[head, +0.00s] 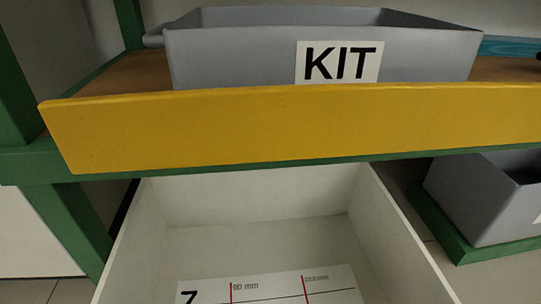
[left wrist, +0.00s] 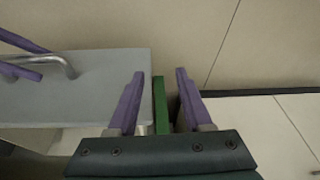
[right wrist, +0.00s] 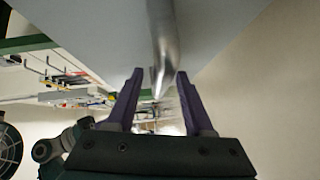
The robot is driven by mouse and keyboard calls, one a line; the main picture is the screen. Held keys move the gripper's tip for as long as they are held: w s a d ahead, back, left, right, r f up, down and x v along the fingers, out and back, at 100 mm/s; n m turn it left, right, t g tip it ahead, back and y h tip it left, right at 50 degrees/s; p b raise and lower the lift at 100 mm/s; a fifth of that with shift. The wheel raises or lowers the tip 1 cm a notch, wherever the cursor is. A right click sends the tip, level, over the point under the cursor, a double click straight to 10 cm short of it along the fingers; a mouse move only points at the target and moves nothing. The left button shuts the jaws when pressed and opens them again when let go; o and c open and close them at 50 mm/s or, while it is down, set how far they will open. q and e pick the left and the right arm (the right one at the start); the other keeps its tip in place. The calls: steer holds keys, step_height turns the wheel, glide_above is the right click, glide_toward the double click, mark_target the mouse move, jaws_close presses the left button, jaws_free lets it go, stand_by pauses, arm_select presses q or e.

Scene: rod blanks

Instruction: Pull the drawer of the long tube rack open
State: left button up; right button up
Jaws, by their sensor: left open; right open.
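A white drawer (head: 133,255) stands pulled out below the yellow-fronted shelf in the head view, with its inside visible. Its front is outside that view. The left wrist view shows a grey drawer front (left wrist: 100,85) with a bent metal handle (left wrist: 66,66). My right gripper (right wrist: 159,72) is open, with the metal handle (right wrist: 162,35) running between its purple fingers; I cannot tell whether they touch it. Its fingers also show at the handle in the left wrist view. My left gripper (left wrist: 160,73) is open and empty, beside the drawer front. Neither gripper shows in the head view.
A grey KIT bin (head: 230,60) stands on the shelf behind the yellow board (head: 300,125). A marked white card (head: 270,288) lies in the drawer. Another grey bin (head: 480,195) is at the right. Green frame posts (head: 70,225) stand at the left.

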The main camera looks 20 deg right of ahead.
steer(key=p+v, duration=0.1)
steer(key=v, duration=0.9)
steer(key=shift+a, duration=0.1)
steer(key=w+r+m+g+h+p, duration=0.15)
steer(key=w+r+m+p, duration=0.3)
steer(key=r+p, duration=1.05)
steer(key=w+r+m+g+h+p, duration=0.1)
steer(key=w+r+m+g+p, duration=0.35)
steer(key=r+p, duration=1)
steer(key=w+r+m+h+p, duration=0.2)
steer(key=w+r+p, duration=0.5)
steer(key=r+p, duration=0.8)
steer(key=s+d+r+m+g+h+p, duration=0.1)
steer(key=d+r+m+g+p, duration=0.15)
steer(key=r+p, duration=1)
steer(key=s+d+r+m+g+h+p, duration=0.1)
steer(key=d+r+m+p, duration=0.3)
steer(key=r+p, duration=0.9)
steer(key=s+d+r+m+g+h+p, duration=0.1)
steer(key=d+r+m+h+p, duration=0.15)
steer(key=r+p, duration=1.1)
step_height(320, 180, up, 37)
steer(key=y+p, duration=0.1)
steer(key=p, duration=2.7)
steer(key=shift+s+d+r+p, duration=0.15)
steer(key=shift+s+p, duration=0.05)
steer(key=shift+p, duration=0.1)
